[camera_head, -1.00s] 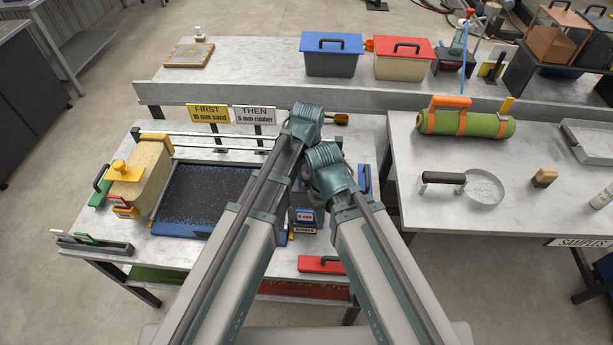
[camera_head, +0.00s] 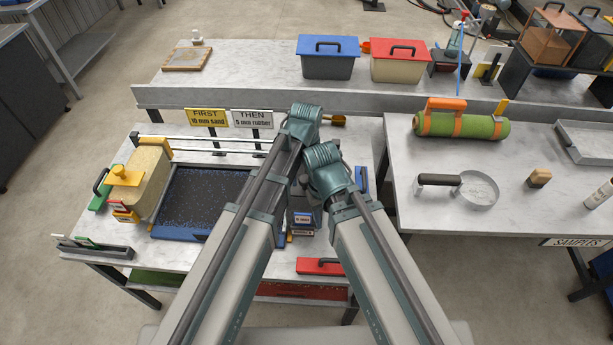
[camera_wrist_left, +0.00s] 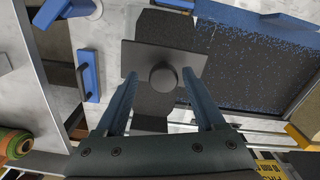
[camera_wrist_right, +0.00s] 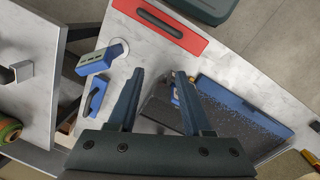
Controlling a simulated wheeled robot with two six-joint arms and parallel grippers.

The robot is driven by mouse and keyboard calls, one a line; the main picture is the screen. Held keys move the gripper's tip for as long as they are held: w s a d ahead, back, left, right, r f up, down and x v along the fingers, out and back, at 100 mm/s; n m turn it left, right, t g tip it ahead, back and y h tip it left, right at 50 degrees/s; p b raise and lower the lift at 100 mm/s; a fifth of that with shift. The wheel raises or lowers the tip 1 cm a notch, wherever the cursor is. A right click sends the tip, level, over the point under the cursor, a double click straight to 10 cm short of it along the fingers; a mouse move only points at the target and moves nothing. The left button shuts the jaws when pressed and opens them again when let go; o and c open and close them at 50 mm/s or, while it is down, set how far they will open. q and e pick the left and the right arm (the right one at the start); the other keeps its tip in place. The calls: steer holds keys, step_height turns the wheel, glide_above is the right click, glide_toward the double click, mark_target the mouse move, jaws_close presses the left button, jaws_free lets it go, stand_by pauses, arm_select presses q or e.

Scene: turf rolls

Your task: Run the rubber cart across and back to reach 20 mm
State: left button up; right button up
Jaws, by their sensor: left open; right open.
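The dark rubber cart (camera_head: 300,203) with its blue-edged label sits at the right end of the blue-framed tray (camera_head: 183,235), mostly hidden by my arms. In the left wrist view its round black knob (camera_wrist_left: 163,77) sits on a dark plate (camera_wrist_left: 190,58). My left gripper (camera_wrist_left: 159,72) is open, its fingers on either side of the knob, with gaps visible; contact cannot be told. My right gripper (camera_wrist_right: 160,73) is open and empty, above the table's near side. The tray holds a dark bed with blue specks (camera_head: 205,192). Both gripper tips are hidden in the head view.
The yellow-topped sand cart (camera_head: 143,178) stands at the tray's left end. Signs (camera_head: 207,118) stand behind. The right table holds a green roll (camera_head: 460,125) and round pan (camera_head: 480,190).

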arm_select(q)
step_height(320, 180, up, 12)
steer(key=p, duration=1.1)
steer(key=s+a+m, duration=0.1)
steer(key=s+a, duration=0.3)
steer(key=a, duration=0.5)
steer(key=s+a+m, duration=0.1)
steer(key=s+a, duration=0.3)
steer(key=a, duration=0.5)
steer(key=s+d+f+m+y+b, duration=0.1)
steer(key=s+d+f+m+b, duration=0.3)
steer(key=d+f+b, duration=0.7)
steer(key=shift+s+d+f+b, duration=0.15)
steer(key=shift+s+f+b, duration=0.55)
steer(key=shift+s, duration=0.05)
